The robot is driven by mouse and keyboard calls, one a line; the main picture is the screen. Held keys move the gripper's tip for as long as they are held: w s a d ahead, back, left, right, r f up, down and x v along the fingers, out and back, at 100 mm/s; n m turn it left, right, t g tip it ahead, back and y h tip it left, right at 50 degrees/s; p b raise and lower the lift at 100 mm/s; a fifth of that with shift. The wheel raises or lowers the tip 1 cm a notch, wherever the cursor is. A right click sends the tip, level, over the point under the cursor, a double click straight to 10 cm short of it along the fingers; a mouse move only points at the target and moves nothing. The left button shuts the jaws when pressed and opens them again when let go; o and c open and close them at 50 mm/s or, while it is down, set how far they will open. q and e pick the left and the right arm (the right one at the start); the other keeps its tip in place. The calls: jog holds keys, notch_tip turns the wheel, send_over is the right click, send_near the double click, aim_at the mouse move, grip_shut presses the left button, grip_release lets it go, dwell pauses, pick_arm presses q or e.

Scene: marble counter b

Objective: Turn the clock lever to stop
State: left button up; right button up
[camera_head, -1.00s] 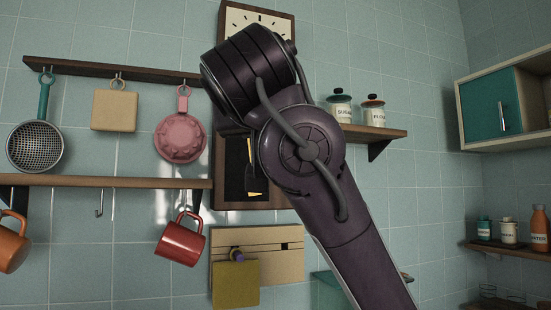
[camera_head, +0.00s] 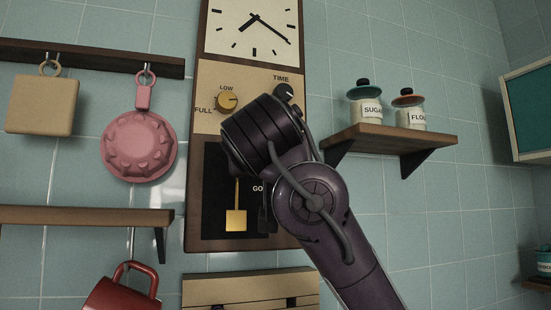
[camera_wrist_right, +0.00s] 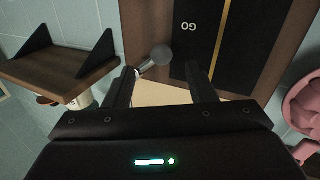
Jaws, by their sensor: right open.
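The wall clock (camera_head: 197,222) has a white dial (camera_head: 252,27) at the top and a dark lower panel with a gold pendulum (camera_head: 236,219) and the word GO. My right arm covers the lower right part of the clock, and its gripper is mostly hidden in the head view. In the right wrist view, which sees the scene upside down, my right gripper (camera_wrist_right: 162,68) is open in front of the clock. Contact cannot be told. My left gripper is not in view.
A shelf (camera_head: 388,138) with two jars stands right of the clock; it also shows in the right wrist view (camera_wrist_right: 60,72). Two knobs sit below the dial.

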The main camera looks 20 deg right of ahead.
jog(key=x, duration=0.1)
jog(key=p+x, duration=0.1)
jog(key=x, duration=0.3)
jog(key=shift+a+f, duration=0.1)
jog(key=shift+f, duration=0.15)
jog(key=shift+s+r, duration=0.1)
jog(key=shift+s, duration=0.1)
jog(key=shift+c, duration=0.2)
jog(key=c, duration=0.5)
jog(key=shift+c, duration=2)
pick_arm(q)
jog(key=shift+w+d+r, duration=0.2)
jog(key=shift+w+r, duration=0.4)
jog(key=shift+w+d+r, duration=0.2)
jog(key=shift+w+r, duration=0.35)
